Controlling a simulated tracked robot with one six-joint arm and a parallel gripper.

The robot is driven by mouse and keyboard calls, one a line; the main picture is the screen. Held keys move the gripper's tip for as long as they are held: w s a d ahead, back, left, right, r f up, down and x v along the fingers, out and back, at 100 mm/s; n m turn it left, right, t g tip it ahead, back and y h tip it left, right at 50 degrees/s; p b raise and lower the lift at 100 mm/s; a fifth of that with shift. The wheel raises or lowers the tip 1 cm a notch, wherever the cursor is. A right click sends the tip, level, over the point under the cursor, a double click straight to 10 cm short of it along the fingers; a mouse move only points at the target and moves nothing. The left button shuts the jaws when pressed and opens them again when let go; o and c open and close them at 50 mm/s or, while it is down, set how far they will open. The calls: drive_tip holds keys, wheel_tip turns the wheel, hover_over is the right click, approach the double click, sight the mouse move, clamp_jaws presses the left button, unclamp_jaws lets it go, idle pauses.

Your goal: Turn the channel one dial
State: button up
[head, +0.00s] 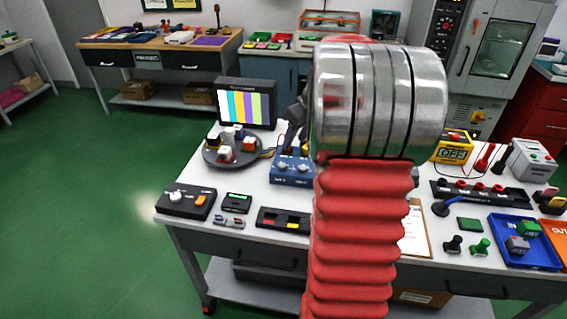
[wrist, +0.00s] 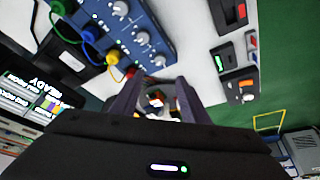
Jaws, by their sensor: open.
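A blue box (wrist: 135,28) with a row of light grey dials lies at the top of the wrist view. The dials (wrist: 142,37) run along its face, with small green lights beside them. I cannot read which dial is channel one. In the head view the blue box (head: 291,170) stands on the white table, partly hidden by my arm. My gripper (wrist: 159,85) is open, its two dark fingers apart. The nearest dial (wrist: 159,61) appears just beyond the fingertips. No finger visibly touches a dial. My arm hides most of the gripper in the head view.
Green, blue, yellow and red plugs (wrist: 90,33) with cables line one side of the box. A round stand with blocks (head: 230,151) and a colour-bar monitor (head: 245,103) stand nearby. A black switch panel (head: 187,201) sits at the table's front left.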

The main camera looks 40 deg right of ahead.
sight(283, 165)
drive_tip(key=x, duration=1.4)
drive_tip(key=shift+s, duration=0.1)
drive_tip(key=shift+r, duration=0.1)
drive_tip(key=shift+c, duration=0.6)
drive_tip(key=shift+a, duration=0.1)
clamp_jaws()
